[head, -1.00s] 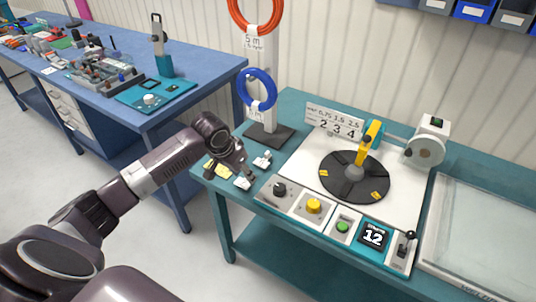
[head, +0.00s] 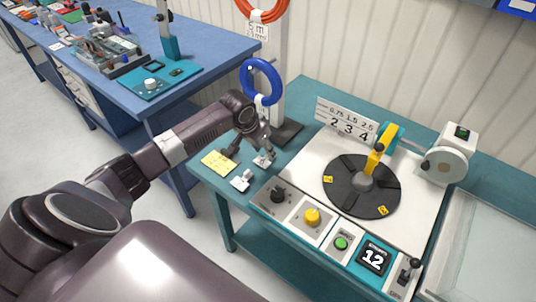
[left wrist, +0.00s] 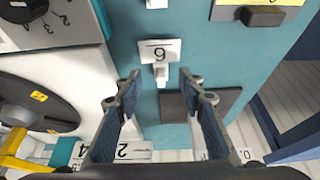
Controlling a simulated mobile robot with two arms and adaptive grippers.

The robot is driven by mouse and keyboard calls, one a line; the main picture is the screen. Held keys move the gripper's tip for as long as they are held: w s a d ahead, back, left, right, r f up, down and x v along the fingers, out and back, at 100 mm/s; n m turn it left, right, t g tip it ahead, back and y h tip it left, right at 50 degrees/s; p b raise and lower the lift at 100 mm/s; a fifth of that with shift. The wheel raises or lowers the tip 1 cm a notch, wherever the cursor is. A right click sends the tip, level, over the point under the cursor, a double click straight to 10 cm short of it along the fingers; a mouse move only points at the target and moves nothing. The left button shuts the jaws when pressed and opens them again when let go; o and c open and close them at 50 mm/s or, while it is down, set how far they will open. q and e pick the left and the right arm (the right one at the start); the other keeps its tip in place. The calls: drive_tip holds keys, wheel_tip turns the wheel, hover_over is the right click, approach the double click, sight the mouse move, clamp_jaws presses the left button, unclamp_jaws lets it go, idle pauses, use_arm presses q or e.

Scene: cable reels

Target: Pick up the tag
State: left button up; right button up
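A white tag with a dark digit, 6 or 9, (left wrist: 150,50) lies on the teal bench just beyond my fingertips in the left wrist view. It has a small white clip-like part. It also shows in the head view (head: 263,161). A second white tag (head: 241,181) lies nearer the bench's front edge; part of it shows at the top of the left wrist view (left wrist: 156,4). My left gripper (head: 252,151) is above the numbered tag, with its fingers (left wrist: 159,84) apart and nothing between them. My right gripper is not in view.
A yellow card (head: 217,161) lies left of the tags. A dark stand base (head: 287,133) with a post holding a blue ring (head: 261,80) is close behind the gripper. The panel with knobs (head: 277,194) and the black turntable (head: 361,187) are to the right.

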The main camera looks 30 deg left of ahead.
use_arm(q)
drive_tip(key=x, duration=0.3)
drive_tip(key=shift+w+f+p, duration=0.25)
drive_tip(key=shift+w+p, duration=0.05)
drive_tip(key=shift+w, duration=0.05)
drive_tip(key=shift+w+f, duration=0.1)
drive_tip(key=shift+f, duration=0.25)
drive_tip(key=c, duration=0.9)
drive_tip(key=shift+c, duration=0.4)
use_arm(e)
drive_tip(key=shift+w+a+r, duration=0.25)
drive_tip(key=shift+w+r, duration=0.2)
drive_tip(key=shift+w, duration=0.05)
